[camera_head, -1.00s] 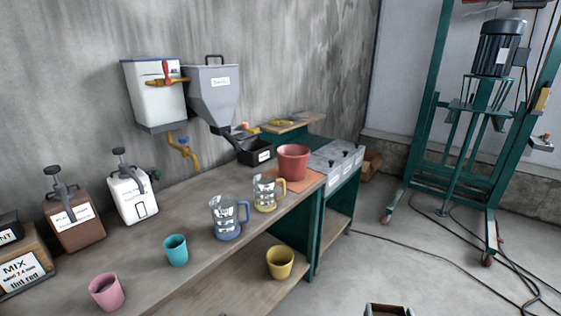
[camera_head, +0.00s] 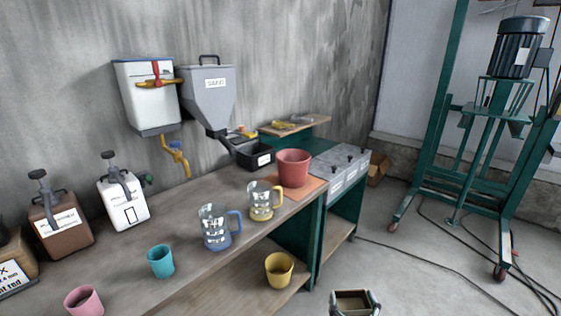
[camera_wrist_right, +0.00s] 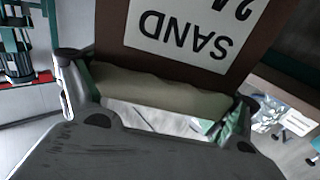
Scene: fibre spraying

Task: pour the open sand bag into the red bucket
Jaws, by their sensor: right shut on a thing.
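The red bucket (camera_head: 293,167) stands upright on an orange mat (camera_head: 308,187) at the right end of the bench in the head view. My right gripper (camera_head: 356,297) is low at the bottom edge, in front of the bench and well apart from the bucket. In the right wrist view its fingers (camera_wrist_right: 160,88) are shut on the brown sand bag (camera_wrist_right: 262,35), which has a white SAND label. The pale sand shows at the bag's open top. Only the top of the bag shows in the head view. My left gripper is out of view.
A blue-handled jug (camera_head: 216,228) and a yellow-handled jug (camera_head: 262,201) stand left of the bucket. A black tray (camera_head: 254,157) sits behind it under the grey hopper (camera_head: 207,97). A yellow cup (camera_head: 279,268) is on the lower shelf.

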